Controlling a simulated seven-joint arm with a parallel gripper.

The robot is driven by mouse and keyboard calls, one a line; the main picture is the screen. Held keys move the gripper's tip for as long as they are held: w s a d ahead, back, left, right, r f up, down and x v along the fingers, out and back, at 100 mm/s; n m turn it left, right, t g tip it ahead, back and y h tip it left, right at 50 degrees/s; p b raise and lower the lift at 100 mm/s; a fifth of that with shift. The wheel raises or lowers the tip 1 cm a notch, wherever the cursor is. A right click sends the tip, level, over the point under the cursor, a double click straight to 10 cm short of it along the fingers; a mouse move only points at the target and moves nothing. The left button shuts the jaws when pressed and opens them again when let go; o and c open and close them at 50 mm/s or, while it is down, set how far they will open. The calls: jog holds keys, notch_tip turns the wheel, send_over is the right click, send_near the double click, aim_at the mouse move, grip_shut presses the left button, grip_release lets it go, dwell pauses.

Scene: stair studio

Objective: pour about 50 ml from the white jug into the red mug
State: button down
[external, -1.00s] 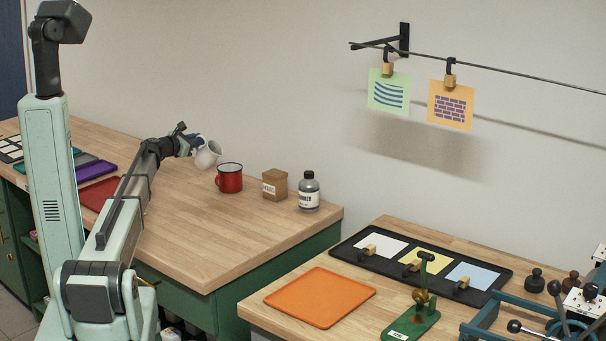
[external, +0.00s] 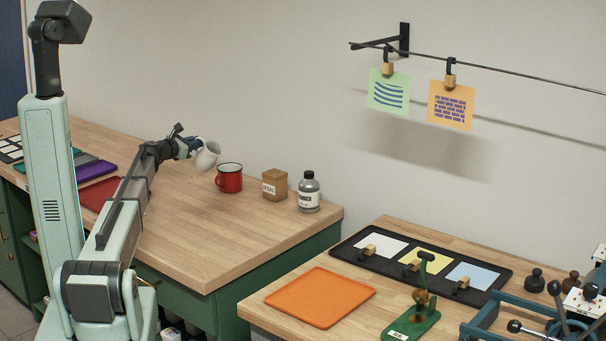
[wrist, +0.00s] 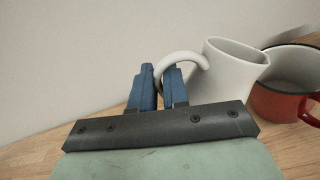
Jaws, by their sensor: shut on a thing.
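The white jug (external: 208,155) is held in the air, tilted toward the red mug (external: 230,178), just left of and above it. My gripper (external: 194,146) is shut on the jug's handle. In the wrist view the blue fingers of my gripper (wrist: 158,88) are at the handle of the white jug (wrist: 228,75). The red mug (wrist: 285,95) is behind and right of the jug there, its near side partly hidden by it. The mug stands upright on the wooden bench. I cannot see any liquid stream or the level in either vessel.
The bench top (external: 220,235) in front is clear. A second bench at right holds an orange tray (external: 320,297) and a black tray (external: 345,252).

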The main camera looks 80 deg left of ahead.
jog(key=s+f+n, duration=0.1)
jog(key=s+a+f+n, duration=0.1)
jog(key=f, duration=0.1)
jog(key=s+a+f+n, duration=0.1)
jog(key=f+n, duration=0.1)
jog(key=shift+s+a+t, duration=0.1)
jog(key=shift+a+t, duration=0.15)
jog(key=shift+t, duration=0.15)
jog(key=shift+s+a+f+n+t+y, duration=0.15)
jog(key=shift+s+a+f+n, duration=0.15)
jog(key=shift+f+n, duration=0.35)
jog(key=shift+s+a+f+n+t+y, duration=0.15)
jog(key=shift+s+f+n, duration=0.25)
jog(key=shift+n, duration=0.35)
jog(key=shift+r, duration=0.1)
